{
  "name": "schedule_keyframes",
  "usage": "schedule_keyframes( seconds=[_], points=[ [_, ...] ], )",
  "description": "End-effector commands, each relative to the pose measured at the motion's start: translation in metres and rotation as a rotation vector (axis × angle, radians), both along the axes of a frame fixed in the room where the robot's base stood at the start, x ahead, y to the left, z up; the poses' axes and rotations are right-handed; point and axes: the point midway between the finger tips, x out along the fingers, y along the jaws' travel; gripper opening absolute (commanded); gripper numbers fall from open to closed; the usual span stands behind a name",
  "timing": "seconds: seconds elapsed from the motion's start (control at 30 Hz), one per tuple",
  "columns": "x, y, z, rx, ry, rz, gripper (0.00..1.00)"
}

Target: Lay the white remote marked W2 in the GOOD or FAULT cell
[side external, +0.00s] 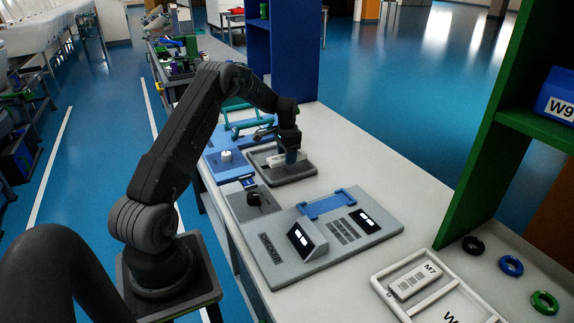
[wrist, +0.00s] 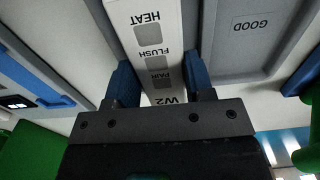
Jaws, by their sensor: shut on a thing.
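The white remote marked W2 (wrist: 155,50) is between my gripper's blue fingers in the wrist view, with HEAT, FLUSH and PAIR buttons along it. My gripper (wrist: 160,85) is shut on its W2 end. A grey cell labelled GOOD (wrist: 285,15) is to the right of the remote in that view. In the side view my gripper (side external: 290,157) points down over a grey rimmed tray (side external: 300,176), with the white remote (side external: 276,160) at its tip. I cannot tell whether the remote touches the tray floor. No FAULT label is readable.
A blue plate with a white knob (side external: 226,156) is left of the tray. A white frame (side external: 400,305) holds a remote marked M7 (side external: 412,283). Bench right of the tray is clear.

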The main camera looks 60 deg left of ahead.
Motion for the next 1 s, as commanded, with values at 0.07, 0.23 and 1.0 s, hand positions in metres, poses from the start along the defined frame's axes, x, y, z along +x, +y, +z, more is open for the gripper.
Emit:
schedule_keyframes(
  seconds=[0.07, 0.23, 1.0],
  points=[
    [0.001, 0.000, -0.005, 0.000, 0.000, 0.000, 0.23],
    [0.000, 0.000, -0.029, -0.001, 0.002, 0.001, 0.23],
    [0.000, 0.000, -0.042, 0.001, 0.000, 0.001, 0.74]
  ],
)
